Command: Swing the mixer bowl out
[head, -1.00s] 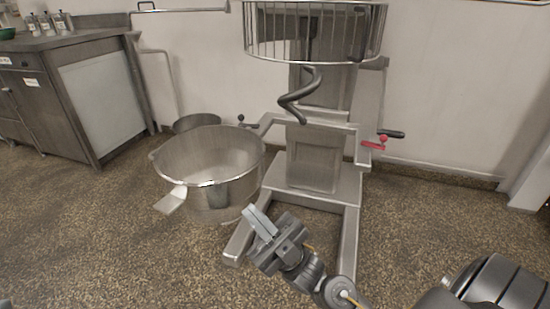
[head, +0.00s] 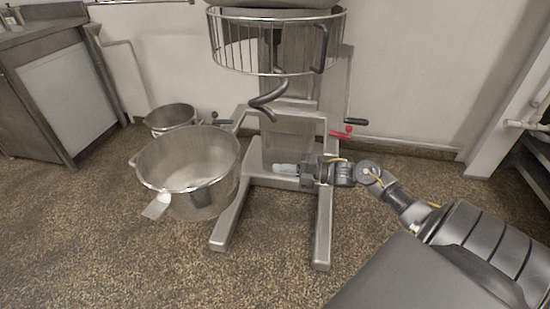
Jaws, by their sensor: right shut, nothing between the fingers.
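The steel mixer bowl (head: 205,200) is to the left of the mixer (head: 290,125), out from under the dark spiral hook (head: 268,98) and the wire guard (head: 278,45). A flat handle (head: 157,206) sticks out at the bowl's front left. The bowl looks upright and empty. My right gripper (head: 276,168) is shut and empty, pointing left in front of the mixer column, between the bowl and the right base leg. A gap shows between its tips and the bowl. My left gripper is out of view.
A smaller pot (head: 170,117) stands on the floor behind the bowl. A red-handled lever (head: 341,133) and black knobs are on the mixer's sides. The two base legs (head: 323,225) reach forward. A steel cabinet (head: 70,95) is at the left. Speckled floor in front is clear.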

